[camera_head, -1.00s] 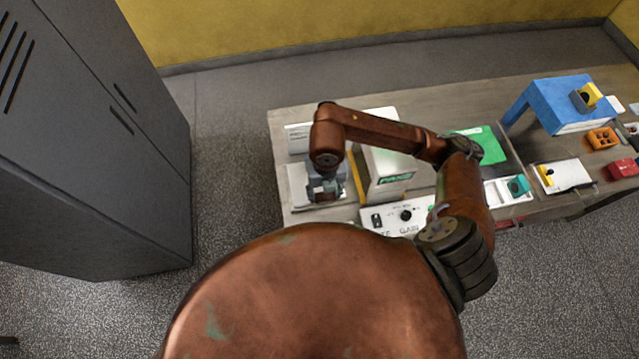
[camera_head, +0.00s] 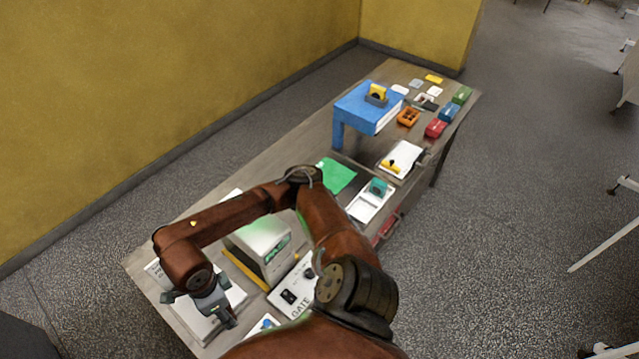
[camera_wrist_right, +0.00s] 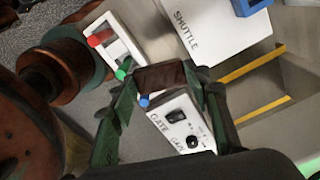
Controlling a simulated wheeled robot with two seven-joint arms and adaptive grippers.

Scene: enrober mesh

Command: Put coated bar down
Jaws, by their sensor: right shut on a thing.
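The coated bar (camera_wrist_right: 160,77) is a dark brown block in the right wrist view. It sits between the fingertips of my right gripper (camera_wrist_right: 166,84), which is shut on it. In the head view my right gripper (camera_head: 213,308) points down over a white plate (camera_head: 190,318) at the near left end of the table. The bar cannot be made out there. In the wrist view a white plate marked SHUTTLE (camera_wrist_right: 222,38) lies beyond the bar, up and to the right. My left gripper is not in view.
A white machine (camera_head: 262,246) with a yellow strip stands beside my right arm. The GATE panel (camera_head: 293,290) is near it. A green sheet (camera_head: 337,175), a blue stand (camera_head: 362,108) and several small coloured boxes occupy the farther table. Grey floor lies to the right.

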